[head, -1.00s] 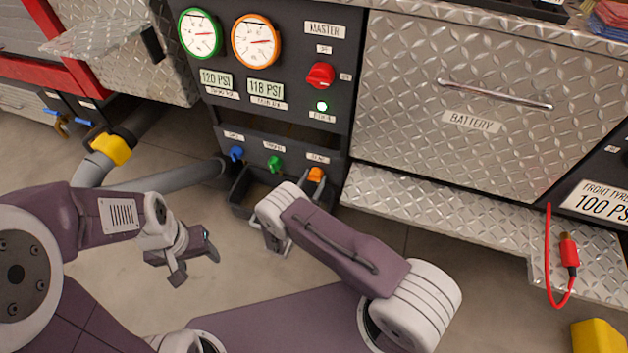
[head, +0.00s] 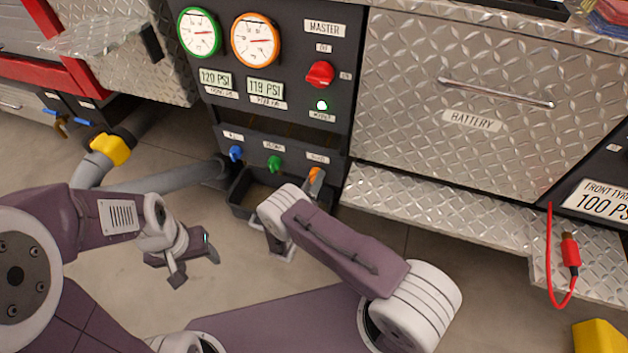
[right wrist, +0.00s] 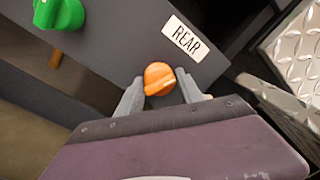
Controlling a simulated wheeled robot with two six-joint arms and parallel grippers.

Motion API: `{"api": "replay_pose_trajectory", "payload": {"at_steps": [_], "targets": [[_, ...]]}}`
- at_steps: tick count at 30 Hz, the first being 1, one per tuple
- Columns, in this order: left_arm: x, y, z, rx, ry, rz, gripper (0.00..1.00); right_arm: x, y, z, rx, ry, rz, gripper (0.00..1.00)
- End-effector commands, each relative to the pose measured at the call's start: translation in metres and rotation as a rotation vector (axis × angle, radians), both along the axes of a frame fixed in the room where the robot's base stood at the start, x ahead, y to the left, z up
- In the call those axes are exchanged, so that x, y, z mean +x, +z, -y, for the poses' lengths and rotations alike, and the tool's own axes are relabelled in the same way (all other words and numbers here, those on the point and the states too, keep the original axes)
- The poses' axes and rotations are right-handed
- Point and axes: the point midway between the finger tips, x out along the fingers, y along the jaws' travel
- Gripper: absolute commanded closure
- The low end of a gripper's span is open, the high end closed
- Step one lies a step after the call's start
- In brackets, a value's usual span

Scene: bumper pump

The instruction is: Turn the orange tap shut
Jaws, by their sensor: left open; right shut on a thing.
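The orange tap (head: 315,174) is the rightmost of three taps on the low dark panel. In the right wrist view the orange tap (right wrist: 159,78) sits between the two fingers of my right gripper (right wrist: 160,84), under a label reading REAR. My right gripper is shut on it; its fingers are mostly hidden behind my arm in the head view. The tap's ridge runs nearly crosswise in the right wrist view. My left gripper (head: 192,266) is open and empty above the floor at the left.
A green tap (head: 274,163) and a blue tap (head: 236,153) are left of the orange one. Above are two gauges, a readout of 119 PSI (head: 265,88), a red master knob (head: 320,74) and a lit lamp (head: 321,105). A dark bin (head: 240,205) stands below.

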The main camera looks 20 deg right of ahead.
Motion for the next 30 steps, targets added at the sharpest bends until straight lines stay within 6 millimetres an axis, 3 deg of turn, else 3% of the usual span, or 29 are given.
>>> {"api": "replay_pose_trajectory", "payload": {"at_steps": [15,30], "targets": [[0.0000,-0.0010,0.0000,0.000,0.000,0.000,0.39,0.0004,-0.0026,-0.0030,-0.288,0.013,-0.201,0.97],[0.0000,-0.0011,0.0000,0.000,0.000,0.000,0.39,-0.0002,-0.0034,-0.0028,-0.359,0.013,-0.251,0.97]]}}
